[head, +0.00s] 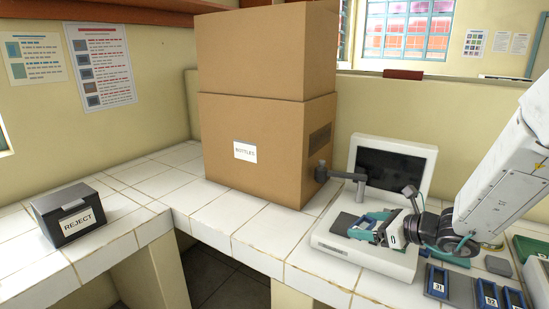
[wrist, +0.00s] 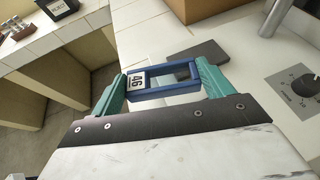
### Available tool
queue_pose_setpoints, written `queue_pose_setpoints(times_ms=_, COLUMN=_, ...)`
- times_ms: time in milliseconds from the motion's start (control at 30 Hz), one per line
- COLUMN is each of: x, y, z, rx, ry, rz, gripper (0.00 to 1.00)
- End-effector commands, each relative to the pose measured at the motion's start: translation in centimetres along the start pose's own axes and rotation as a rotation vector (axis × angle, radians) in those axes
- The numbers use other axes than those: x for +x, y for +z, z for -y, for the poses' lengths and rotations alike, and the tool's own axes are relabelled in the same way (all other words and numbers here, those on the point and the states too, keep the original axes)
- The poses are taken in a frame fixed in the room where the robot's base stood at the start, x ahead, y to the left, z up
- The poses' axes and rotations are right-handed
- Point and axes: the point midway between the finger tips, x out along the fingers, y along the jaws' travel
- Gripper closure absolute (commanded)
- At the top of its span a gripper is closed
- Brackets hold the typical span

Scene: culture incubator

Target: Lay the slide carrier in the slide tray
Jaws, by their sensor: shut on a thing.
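My gripper (head: 377,230) is over the front of the white instrument at the right of the head view. Its teal fingers are shut on a blue open-framed slide carrier with a white number label; the wrist view shows the carrier (wrist: 172,92) held level between the two fingertips (wrist: 160,80). The carrier looks close above the instrument's base, but I cannot tell whether it touches. Blue numbered pieces (head: 437,281) lie in a row at the lower right edge of the head view; I cannot tell for sure which part is the slide tray.
The white instrument (head: 405,262) has a dark screen, a side arm and a dark flat plate (wrist: 206,50). Large cardboard boxes (head: 265,150) stand to its left. A dark REJECT box (head: 75,215) sits on the far-left counter. Tiles between are clear.

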Motion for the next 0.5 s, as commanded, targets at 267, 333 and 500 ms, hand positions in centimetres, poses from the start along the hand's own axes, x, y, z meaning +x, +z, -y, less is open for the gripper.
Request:
queue_pose_setpoints(times_ms=267, x=3.9, y=0.7, z=6.8, rx=0.138, ry=-0.327, rz=-0.003, gripper=0.43)
queue_pose_setpoints(times_ms=333, x=4.7, y=0.7, z=7.5, rx=0.157, ry=-0.375, rz=-0.003, gripper=0.43)
queue_pose_setpoints(times_ms=500, x=7.0, y=0.7, z=7.3, rx=0.175, ry=-0.420, rz=-0.002, gripper=0.43)
